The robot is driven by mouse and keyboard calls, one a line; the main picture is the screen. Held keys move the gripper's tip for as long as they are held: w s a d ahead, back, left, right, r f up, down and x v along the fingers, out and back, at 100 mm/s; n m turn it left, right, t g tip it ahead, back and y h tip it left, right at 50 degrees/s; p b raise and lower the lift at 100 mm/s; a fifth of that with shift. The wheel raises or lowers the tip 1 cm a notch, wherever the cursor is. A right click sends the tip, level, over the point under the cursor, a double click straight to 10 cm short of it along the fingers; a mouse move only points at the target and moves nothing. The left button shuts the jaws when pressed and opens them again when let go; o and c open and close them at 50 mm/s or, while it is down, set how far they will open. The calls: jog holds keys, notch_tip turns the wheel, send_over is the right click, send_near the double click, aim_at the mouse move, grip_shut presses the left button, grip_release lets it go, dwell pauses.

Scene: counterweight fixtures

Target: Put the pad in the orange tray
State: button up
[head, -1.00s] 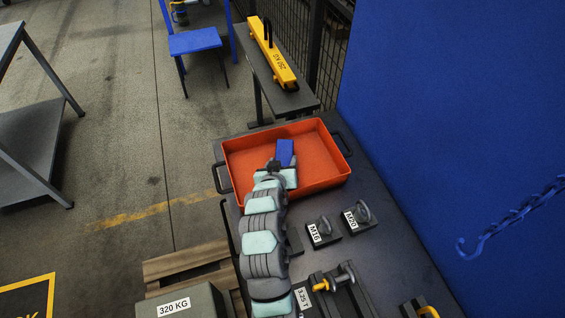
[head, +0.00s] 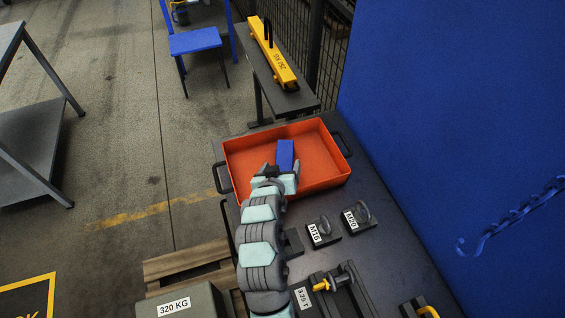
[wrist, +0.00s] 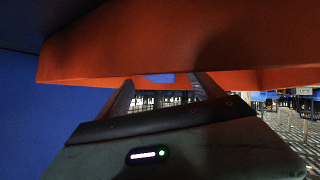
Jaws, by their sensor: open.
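The blue pad (head: 286,152) is inside the orange tray (head: 237,160), near its middle. Its near end is close to my gripper, and whether it rests flat on the tray floor is hard to tell. My gripper (head: 281,170) is open at the tray's near side, its fingers spread to either side of the pad's near end. In the wrist view, my gripper (wrist: 164,84) shows two spread fingers with a strip of the blue pad (wrist: 159,77) between and beyond them. The orange tray (wrist: 120,55) fills the upper part there.
The tray stands on a dark bench (head: 395,238). Fixtures labelled M16 (head: 321,232) and M20 (head: 356,218) stand just right of my arm. A blue wall (head: 450,110) and a hanging chain hook (head: 475,244) are farther right. A yellow beam (head: 272,55) lies beyond the tray.

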jog(key=v, duration=0.9)
